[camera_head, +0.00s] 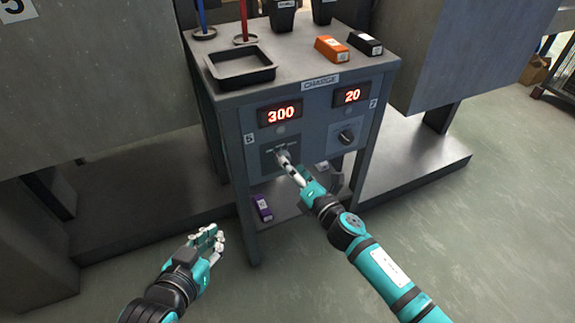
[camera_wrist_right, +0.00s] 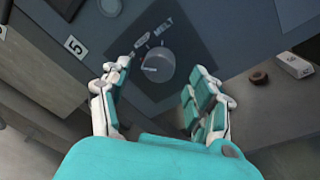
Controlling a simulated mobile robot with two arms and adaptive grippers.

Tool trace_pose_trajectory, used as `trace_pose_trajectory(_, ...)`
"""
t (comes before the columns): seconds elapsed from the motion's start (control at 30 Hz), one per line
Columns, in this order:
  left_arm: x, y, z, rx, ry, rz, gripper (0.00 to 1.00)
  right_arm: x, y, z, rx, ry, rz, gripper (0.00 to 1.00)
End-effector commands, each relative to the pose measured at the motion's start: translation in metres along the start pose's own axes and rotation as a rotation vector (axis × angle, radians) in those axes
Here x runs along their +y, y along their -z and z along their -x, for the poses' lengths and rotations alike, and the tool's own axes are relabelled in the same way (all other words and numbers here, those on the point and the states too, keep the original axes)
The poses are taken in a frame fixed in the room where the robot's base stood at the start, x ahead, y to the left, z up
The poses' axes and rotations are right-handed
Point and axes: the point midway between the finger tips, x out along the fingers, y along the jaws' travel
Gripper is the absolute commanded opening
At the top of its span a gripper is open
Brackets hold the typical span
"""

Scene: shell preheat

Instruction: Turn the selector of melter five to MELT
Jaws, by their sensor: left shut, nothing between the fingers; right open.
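Melter five's panel carries a "5" label (camera_head: 249,139) and a lit display reading 300 (camera_head: 280,113). Its round grey selector (camera_wrist_right: 158,66) sits on a dark plate with the word MELT (camera_wrist_right: 163,28) beside it. I cannot tell for certain which mark the selector points to. In the head view my right fingers mostly hide it. My right gripper (camera_head: 287,168) is in front of the selector; the wrist view shows its fingers (camera_wrist_right: 160,86) open, one on each side of the knob, with gaps. My left gripper (camera_head: 212,242) is shut and empty, low at the left, away from the panel.
A second dial (camera_head: 346,137) and a display reading 20 (camera_head: 352,95) are to the right. A black tray (camera_head: 240,78), an orange block (camera_head: 331,48) and a black block (camera_head: 365,42) lie on top. A purple block (camera_head: 262,208) is on the lower shelf.

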Motion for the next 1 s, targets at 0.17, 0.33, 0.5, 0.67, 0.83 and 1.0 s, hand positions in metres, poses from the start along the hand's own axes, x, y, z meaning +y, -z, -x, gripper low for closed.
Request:
trace_pose_trajectory(0.17,0.003,0.022,-0.003,0.123,-0.007,0.000,0.00,-0.001,0.001,-0.021,0.000,0.000,-0.001,0.62)
trace_pose_trajectory(0.33,0.004,0.032,-0.003,0.170,-0.009,0.000,0.00,0.000,0.000,-0.028,0.000,0.000,-0.001,0.62)
trace_pose_trajectory(0.5,0.004,0.033,-0.003,0.174,-0.010,0.000,0.00,0.000,0.000,-0.029,0.000,0.001,-0.001,0.62)
trace_pose_trajectory(0.67,0.004,0.033,-0.003,0.173,-0.010,0.000,0.00,0.000,0.000,-0.028,0.000,0.001,-0.001,0.51)
trace_pose_trajectory(0.83,0.004,0.032,-0.003,0.173,-0.009,0.000,0.00,0.000,0.000,-0.028,0.000,0.001,-0.001,0.29)
trace_pose_trajectory(1.0,0.004,0.033,-0.003,0.173,-0.009,0.000,0.00,-0.001,0.000,-0.028,0.000,0.001,-0.001,0.07)
